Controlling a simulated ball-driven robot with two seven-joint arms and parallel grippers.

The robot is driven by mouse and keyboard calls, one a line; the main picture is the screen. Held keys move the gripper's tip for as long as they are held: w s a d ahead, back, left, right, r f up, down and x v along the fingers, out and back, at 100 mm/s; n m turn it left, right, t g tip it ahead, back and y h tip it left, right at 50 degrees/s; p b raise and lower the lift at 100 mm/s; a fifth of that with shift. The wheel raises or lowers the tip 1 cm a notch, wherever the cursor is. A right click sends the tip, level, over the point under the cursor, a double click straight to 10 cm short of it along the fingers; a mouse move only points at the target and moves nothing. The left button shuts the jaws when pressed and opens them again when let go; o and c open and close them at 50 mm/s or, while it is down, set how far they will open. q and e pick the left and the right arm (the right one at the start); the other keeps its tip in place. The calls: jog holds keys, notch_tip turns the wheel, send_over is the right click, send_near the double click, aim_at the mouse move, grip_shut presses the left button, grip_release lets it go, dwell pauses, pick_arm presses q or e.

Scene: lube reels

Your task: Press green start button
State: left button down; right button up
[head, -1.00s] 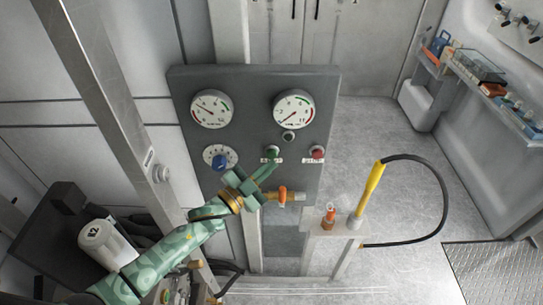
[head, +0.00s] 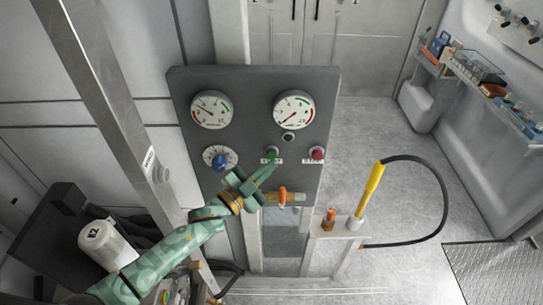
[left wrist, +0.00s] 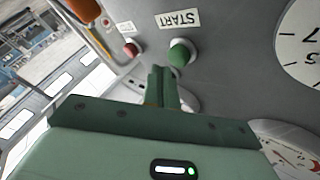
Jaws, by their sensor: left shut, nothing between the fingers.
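The green start button (head: 271,154) sits on the dark grey control panel (head: 255,85), below and between two round gauges. In the left wrist view the green button (left wrist: 181,54) shows beside a label reading START. My left gripper (head: 272,168) is shut and empty, with its fingertips just below the button in the head view. In the left wrist view the fingertips (left wrist: 163,72) lie close to the button's lower left; I cannot tell whether they touch it. My right gripper is not in view.
A red button (head: 317,154) is right of the green one, and a blue dial (head: 221,158) is left of it. An orange-handled valve (head: 283,196) sticks out below. A yellow nozzle (head: 369,190) with a black hose stands at the right.

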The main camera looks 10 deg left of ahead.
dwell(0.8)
pick_arm(q)
jog(key=shift+w+a, duration=0.1)
jog(key=shift+w, duration=0.35)
jog(key=shift+w+a, duration=0.1)
jog(key=shift+w, duration=0.35)
dwell(0.5)
jog(key=shift+s, duration=0.15)
dwell(0.3)
jog(key=shift+s+d, duration=0.2)
jog(key=shift+s, duration=0.55)
jog(key=shift+s+p, duration=0.1)
jog(key=shift+p, duration=0.25)
